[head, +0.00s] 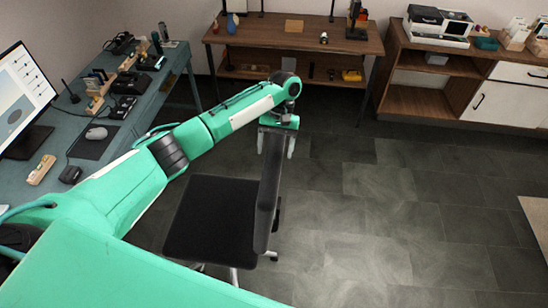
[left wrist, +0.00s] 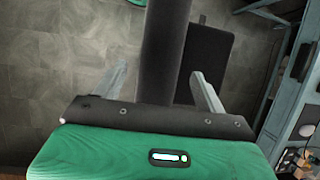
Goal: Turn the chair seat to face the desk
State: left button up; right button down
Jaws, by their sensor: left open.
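The chair's black seat (head: 212,220) lies flat, and its upright backrest (head: 268,195) stands on the seat's right side, so the seat faces left toward the desk (head: 167,80). My left gripper (head: 276,145) is at the top of the backrest, with its fingers apart. In the left wrist view the backrest (left wrist: 165,50) runs between the two open fingers (left wrist: 159,80), with visible gaps beside it. The seat (left wrist: 206,60) also shows there, to the right of the backrest. The chair's base is mostly hidden. My right gripper is not in view.
The desk holds a monitor (head: 22,95), a mouse (head: 96,133) and small items. A wooden workbench (head: 300,38) stands behind the chair, and a cabinet (head: 415,95) stands at the back right. The tiled floor (head: 400,210) right of the chair is clear.

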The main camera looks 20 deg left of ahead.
pick_arm(q)
jog(key=v, duration=0.9)
jog(key=shift+r, duration=0.1)
jog(key=shift+w+r, duration=0.3)
jog(key=shift+r, duration=0.2)
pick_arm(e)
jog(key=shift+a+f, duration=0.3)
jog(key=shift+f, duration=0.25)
